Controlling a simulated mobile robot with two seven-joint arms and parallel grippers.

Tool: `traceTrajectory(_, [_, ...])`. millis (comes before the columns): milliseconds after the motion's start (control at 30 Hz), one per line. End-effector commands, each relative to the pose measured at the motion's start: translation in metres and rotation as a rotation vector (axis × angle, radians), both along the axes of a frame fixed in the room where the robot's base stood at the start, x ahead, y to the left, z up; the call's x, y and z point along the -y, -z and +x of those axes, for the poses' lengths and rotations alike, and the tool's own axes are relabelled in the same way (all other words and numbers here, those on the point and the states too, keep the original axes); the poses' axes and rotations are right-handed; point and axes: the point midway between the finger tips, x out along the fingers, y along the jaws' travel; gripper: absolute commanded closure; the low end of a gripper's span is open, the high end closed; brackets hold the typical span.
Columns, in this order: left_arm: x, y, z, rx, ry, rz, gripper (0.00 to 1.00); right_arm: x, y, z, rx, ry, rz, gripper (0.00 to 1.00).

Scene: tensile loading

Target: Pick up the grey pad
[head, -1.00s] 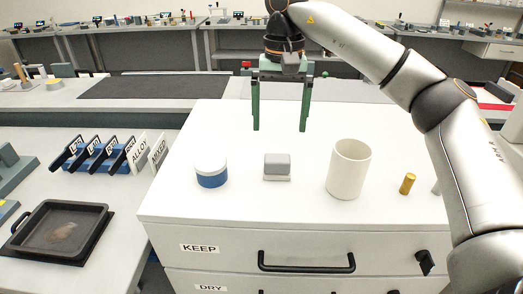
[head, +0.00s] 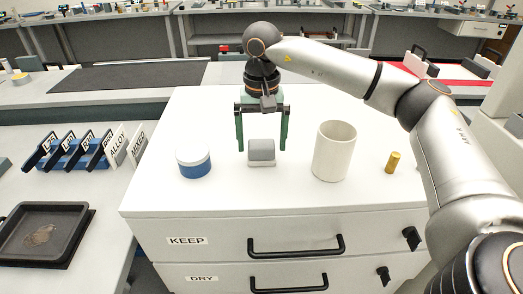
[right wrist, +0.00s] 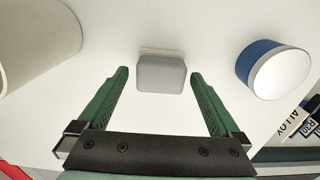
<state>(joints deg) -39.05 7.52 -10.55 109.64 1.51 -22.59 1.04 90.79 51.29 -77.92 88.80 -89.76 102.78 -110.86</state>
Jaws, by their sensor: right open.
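The grey pad (head: 261,150) rests on a thin pale base on the white cabinet top, between a blue-and-white jar and a white cup. My right gripper (head: 262,148), with green fingers, is open and empty; its fingers stand to the left and right of the pad in the head view. In the right wrist view the pad (right wrist: 161,73) lies just ahead of and between the fingertips (right wrist: 158,72), with a clear gap on each side. My left gripper is not in view.
The blue-and-white jar (head: 194,162) is left of the pad. The white cup (head: 334,151) and a small brass cylinder (head: 392,162) are to the right. A dark tray (head: 42,232) and labelled card holders (head: 72,152) sit on the left bench. The cabinet top's front strip is clear.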

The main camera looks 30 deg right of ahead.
Motion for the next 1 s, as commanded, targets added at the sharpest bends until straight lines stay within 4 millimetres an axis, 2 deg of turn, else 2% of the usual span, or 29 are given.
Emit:
traceTrajectory(133, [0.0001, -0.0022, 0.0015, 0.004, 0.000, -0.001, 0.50, -0.0002, 0.0142, 0.0000, 0.001, 0.000, 0.001, 0.00])
traceTrajectory(400, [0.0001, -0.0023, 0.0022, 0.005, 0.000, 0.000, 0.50, -0.0004, 0.0160, 0.0003, 0.002, 0.000, 0.001, 0.02])
traceTrajectory(1000, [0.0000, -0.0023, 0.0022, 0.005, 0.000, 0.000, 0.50, -0.0005, 0.0153, 0.0004, 0.002, 0.000, 0.001, 0.70])
